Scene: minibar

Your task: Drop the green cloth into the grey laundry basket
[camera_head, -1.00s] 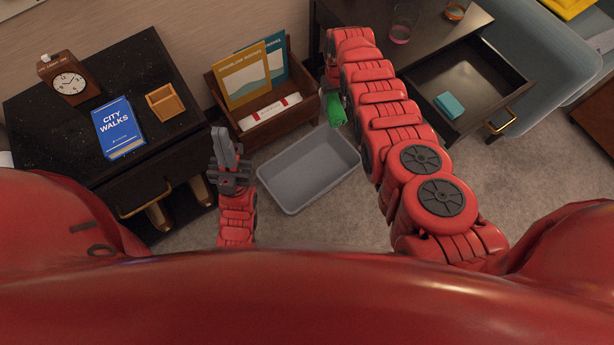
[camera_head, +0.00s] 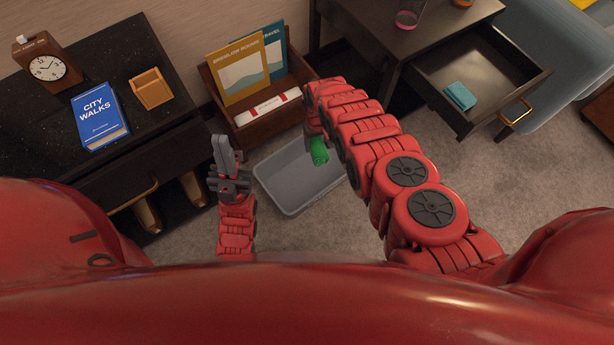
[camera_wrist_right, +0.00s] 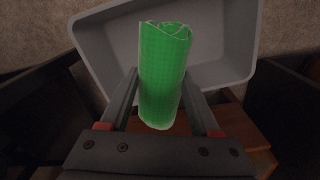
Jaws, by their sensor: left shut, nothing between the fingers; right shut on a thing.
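The green cloth (camera_head: 318,150) is a rolled bundle held by my right gripper (camera_head: 311,138), whose fingers are mostly hidden by the arm in the head view. In the right wrist view the green cloth (camera_wrist_right: 163,75) sits between the two fingers of my right gripper (camera_wrist_right: 160,95), shut on it. The grey laundry basket (camera_head: 283,190) stands on the floor, and the cloth appears over its back right part. The basket also shows behind the cloth in the right wrist view (camera_wrist_right: 225,45). My left gripper (camera_head: 224,155) is shut and empty, left of the basket.
A wooden magazine rack (camera_head: 262,122) stands behind the basket. A black cabinet (camera_head: 60,130) on the left bears a clock (camera_head: 48,68), a blue book (camera_head: 100,117) and a small wooden box (camera_head: 151,88). An open drawer (camera_head: 470,65) with a teal item (camera_head: 460,96) is on the right.

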